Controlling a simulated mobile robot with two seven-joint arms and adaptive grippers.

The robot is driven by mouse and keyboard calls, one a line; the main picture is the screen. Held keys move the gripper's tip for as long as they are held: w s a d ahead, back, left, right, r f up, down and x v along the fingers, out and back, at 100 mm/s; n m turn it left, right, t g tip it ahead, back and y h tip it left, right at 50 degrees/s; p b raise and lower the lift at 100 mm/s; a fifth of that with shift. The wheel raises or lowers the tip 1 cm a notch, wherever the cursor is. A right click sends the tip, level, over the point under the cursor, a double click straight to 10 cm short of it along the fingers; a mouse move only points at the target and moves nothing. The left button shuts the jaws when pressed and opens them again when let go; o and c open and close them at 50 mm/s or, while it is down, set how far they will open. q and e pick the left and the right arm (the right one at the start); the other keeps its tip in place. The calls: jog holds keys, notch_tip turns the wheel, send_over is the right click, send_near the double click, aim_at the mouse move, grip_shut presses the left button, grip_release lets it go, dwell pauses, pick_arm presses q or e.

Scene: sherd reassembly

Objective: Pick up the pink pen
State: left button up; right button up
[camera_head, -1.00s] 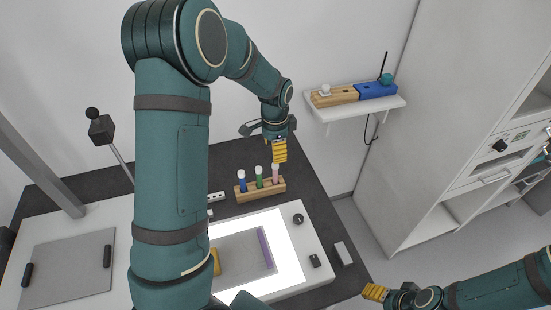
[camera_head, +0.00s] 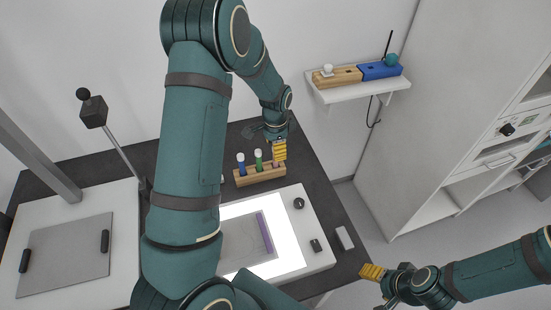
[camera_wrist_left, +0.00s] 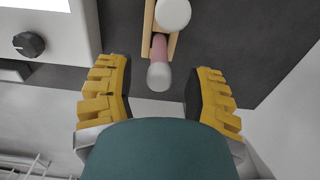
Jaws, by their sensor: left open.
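The pink pen (camera_wrist_left: 160,47) stands in the wooden rack (camera_head: 260,175) with its pale cap (camera_wrist_left: 159,76) towards the wrist camera. In the left wrist view its cap lies between the two yellow fingers of my left gripper (camera_wrist_left: 160,85), with a gap on either side. My left gripper (camera_head: 279,150) is open and empty, and in the head view it hides most of the pink pen. My right gripper (camera_head: 372,272) is low at the right, away from the rack, and I cannot tell whether it is open.
A blue pen (camera_head: 241,165) and a green pen (camera_head: 259,161) share the rack, left of the pink one. A lit panel (camera_head: 290,243) lies in front. A wall shelf (camera_head: 372,90) with wooden and blue blocks is at the back right. Dark table is bare right of the rack.

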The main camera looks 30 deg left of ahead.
pick_arm(q)
notch_tip(320, 180, down, 5)
jog(key=shift+r+b, duration=0.1)
jog(key=shift+b, duration=0.3)
jog(key=shift+r, duration=0.1)
grip_shut()
